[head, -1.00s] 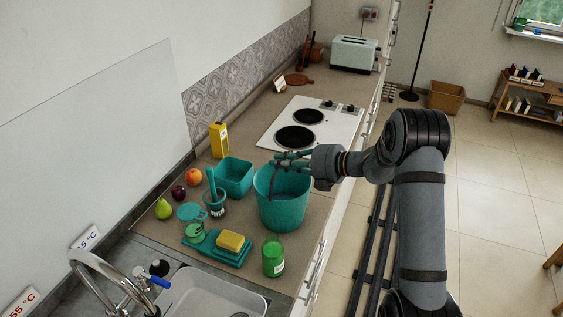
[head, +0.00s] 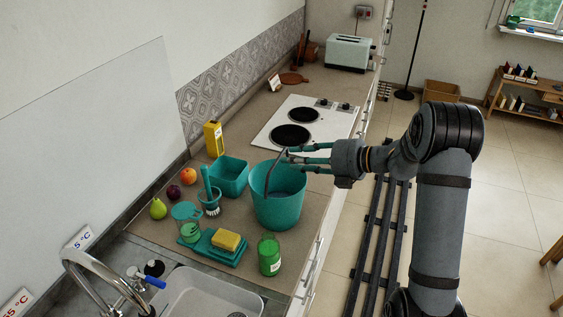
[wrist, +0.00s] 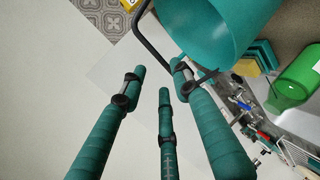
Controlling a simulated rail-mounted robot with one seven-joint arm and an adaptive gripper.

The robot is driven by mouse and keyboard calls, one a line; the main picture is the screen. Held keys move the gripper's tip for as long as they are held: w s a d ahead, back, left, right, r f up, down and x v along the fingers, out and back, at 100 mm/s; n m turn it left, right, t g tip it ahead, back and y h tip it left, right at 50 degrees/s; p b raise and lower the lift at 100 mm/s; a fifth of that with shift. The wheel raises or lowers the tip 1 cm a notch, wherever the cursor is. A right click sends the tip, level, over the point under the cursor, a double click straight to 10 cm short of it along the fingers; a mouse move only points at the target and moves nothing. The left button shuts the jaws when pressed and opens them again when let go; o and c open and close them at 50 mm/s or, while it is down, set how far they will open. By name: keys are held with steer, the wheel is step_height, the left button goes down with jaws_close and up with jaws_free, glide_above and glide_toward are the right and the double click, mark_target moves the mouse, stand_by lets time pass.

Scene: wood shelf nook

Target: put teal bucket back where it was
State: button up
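The teal bucket (head: 278,208) stands upright on the counter, right of the teal square container. Its dark handle (head: 270,178) is tilted up, its top beside my fingertips. My gripper (head: 298,158) is at the bucket's upper right, its three teal fingers spread apart with nothing gripped between them. In the wrist view the bucket (wrist: 215,30) is at the upper right, and the handle (wrist: 148,45) curves close to the right finger of my gripper (wrist: 155,80). I cannot tell whether the handle touches that finger.
The teal square container (head: 231,178), brush (head: 209,195), glass jar (head: 187,225), sponge (head: 226,240) on a teal tray (head: 222,254) and green jar (head: 269,255) crowd around the bucket. The hob (head: 300,125) lies behind. The sink (head: 205,295) is in front.

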steer(key=v, duration=0.5)
steer(key=shift+s+d+b, duration=0.15)
steer(key=shift+d+b, duration=0.05)
steer(key=shift+b, duration=0.1)
